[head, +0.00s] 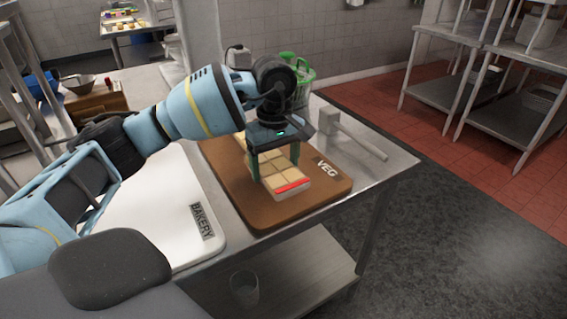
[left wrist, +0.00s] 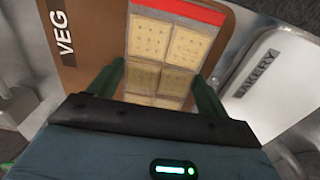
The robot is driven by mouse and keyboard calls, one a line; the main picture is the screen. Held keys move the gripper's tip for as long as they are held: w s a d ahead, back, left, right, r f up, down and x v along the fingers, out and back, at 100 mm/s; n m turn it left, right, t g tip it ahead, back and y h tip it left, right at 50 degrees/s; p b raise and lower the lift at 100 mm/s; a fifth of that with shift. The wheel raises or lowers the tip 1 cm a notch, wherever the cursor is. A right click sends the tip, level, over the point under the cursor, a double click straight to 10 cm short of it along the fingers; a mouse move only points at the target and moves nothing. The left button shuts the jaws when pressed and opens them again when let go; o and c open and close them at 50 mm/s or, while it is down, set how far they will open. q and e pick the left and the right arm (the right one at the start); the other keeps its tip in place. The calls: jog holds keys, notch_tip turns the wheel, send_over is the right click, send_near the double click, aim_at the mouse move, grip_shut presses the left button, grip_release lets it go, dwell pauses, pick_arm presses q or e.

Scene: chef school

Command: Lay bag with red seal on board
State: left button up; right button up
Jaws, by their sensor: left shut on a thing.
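The bag with the red seal (head: 283,180) is a clear pack of square, cracker-like pieces with a red strip along one end. It is at the brown board marked VEG (head: 240,188) in the head view. My left gripper (head: 279,172) points down over the bag, shut on it with one finger on each side. In the left wrist view the bag (left wrist: 172,55) lies between the two green fingers, its red end farthest from my gripper. Whether the bag's underside touches the board is hard to tell. My right gripper is not in view.
A white board marked BAKERY (head: 165,215) lies left of the brown board. A mallet (head: 345,133) lies on the metal table to the right, and a green container (head: 298,75) stands behind. A clear cup (head: 244,287) is on the lower shelf.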

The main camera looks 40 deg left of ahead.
aim_at(284, 154)
pick_arm(q)
jog(key=shift+w+a+f, duration=0.1)
jog(key=shift+w+a, duration=0.15)
jog(key=shift+w, duration=0.8)
jog(key=shift+w+a+f, duration=0.1)
jog(key=shift+w+a, duration=0.1)
jog(key=shift+w, duration=0.85)
jog(key=shift+w, duration=0.2)
jog(key=shift+w+f, duration=0.1)
jog(key=shift+f, duration=1.7)
jog(key=shift+f, duration=0.15)
jog(key=o, duration=1)
notch_tip(284, 154, up, 12)
jog(key=shift+r, duration=0.15)
